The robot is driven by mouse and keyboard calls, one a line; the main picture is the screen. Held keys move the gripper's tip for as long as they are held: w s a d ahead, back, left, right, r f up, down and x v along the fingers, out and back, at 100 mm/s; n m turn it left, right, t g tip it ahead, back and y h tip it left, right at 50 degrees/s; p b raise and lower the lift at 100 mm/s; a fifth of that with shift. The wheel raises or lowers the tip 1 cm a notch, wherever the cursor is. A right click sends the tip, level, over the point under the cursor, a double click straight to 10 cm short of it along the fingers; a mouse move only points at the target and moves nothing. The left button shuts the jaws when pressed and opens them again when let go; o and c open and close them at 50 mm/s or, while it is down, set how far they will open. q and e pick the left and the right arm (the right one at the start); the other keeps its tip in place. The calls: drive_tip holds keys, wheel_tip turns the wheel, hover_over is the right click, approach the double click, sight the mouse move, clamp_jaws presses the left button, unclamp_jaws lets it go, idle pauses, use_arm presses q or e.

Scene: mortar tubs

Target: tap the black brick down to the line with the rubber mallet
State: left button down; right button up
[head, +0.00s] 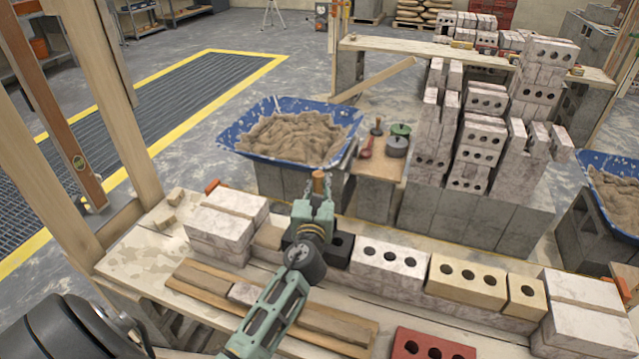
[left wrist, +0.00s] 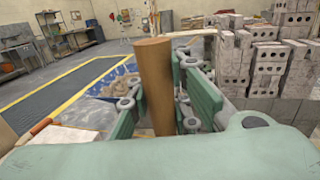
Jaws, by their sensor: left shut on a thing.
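My left gripper (head: 314,208) is above the row of bricks in the head view. It is shut on the wooden handle (head: 318,184) of the mallet. In the left wrist view the handle (left wrist: 155,85) stands nearly upright between the fingers (left wrist: 157,100). The mallet head is hidden or cannot be told apart from the dark shapes below the gripper. The black brick (head: 342,249) lies in the row, left of a whitish holed brick (head: 388,262). My gripper and arm cover part of it, so contact cannot be seen. I cannot make out the line. My right gripper is not in view.
Pale blocks (head: 228,224) stand at the row's left end, and a yellowish holed brick (head: 466,281) lies to the right. A red brick (head: 432,346) is in front. Behind are a blue mortar tub (head: 243,150) and tall brick stacks (head: 476,150).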

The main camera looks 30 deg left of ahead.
sight(319, 174)
use_arm(q)
wheel_tip(319, 174, up, 4)
drive_tip(key=p, duration=0.2)
drive_tip(key=shift+f+p, duration=0.15)
drive_tip(key=shift+p, duration=0.15)
drive_tip(key=shift+f, duration=0.15)
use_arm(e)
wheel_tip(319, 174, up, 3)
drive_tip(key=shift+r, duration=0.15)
use_arm(q)
drive_tip(key=shift+f+b, duration=0.1)
drive_tip(key=shift+b, duration=0.35)
drive_tip(key=b, duration=0.2)
drive_tip(key=shift+f+b, duration=0.3)
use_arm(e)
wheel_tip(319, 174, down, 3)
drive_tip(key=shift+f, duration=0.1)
